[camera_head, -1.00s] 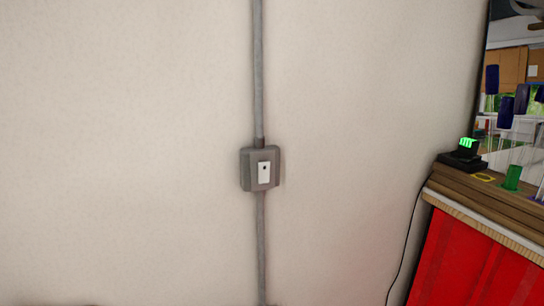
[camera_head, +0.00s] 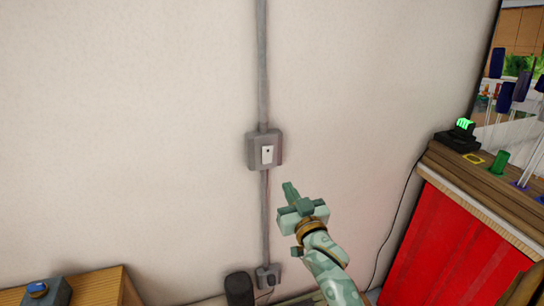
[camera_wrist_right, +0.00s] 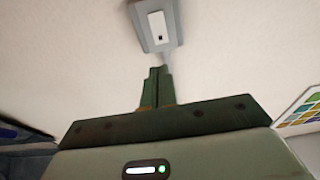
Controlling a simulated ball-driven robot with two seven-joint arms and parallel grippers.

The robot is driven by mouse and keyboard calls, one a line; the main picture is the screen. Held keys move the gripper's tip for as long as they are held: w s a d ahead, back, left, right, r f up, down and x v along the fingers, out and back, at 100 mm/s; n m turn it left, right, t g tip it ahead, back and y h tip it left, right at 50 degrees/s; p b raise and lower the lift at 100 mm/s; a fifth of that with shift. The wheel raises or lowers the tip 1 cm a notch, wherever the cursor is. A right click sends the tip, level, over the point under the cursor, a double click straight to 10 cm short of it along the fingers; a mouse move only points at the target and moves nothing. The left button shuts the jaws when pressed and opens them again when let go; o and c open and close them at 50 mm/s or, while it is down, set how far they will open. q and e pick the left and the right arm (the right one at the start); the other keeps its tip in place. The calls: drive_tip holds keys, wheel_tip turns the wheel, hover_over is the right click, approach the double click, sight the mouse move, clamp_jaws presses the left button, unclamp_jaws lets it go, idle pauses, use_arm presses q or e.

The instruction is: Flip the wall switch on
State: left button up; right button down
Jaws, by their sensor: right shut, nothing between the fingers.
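The wall switch (camera_head: 266,154) is a white plate with a small dark spot, set in a grey box (camera_head: 252,150) on the wall. It also shows at the top of the right wrist view (camera_wrist_right: 158,27). My right gripper (camera_head: 289,187) is shut and empty, below and a little right of the switch in the head view. In the wrist view its fingertips (camera_wrist_right: 158,70) point up toward the box, with a gap of wall showing between. My left gripper is not in view.
A grey conduit (camera_head: 263,70) runs up and down the wall from the box to an outlet (camera_head: 268,276). At right stands a wooden-topped bench with a red front (camera_head: 455,240). A wooden surface (camera_head: 98,287) is at lower left. The wall around the switch is clear.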

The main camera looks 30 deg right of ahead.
sight(268, 150)
drive_tip(key=x, duration=1.4)
drive_tip(key=shift+a, duration=0.15)
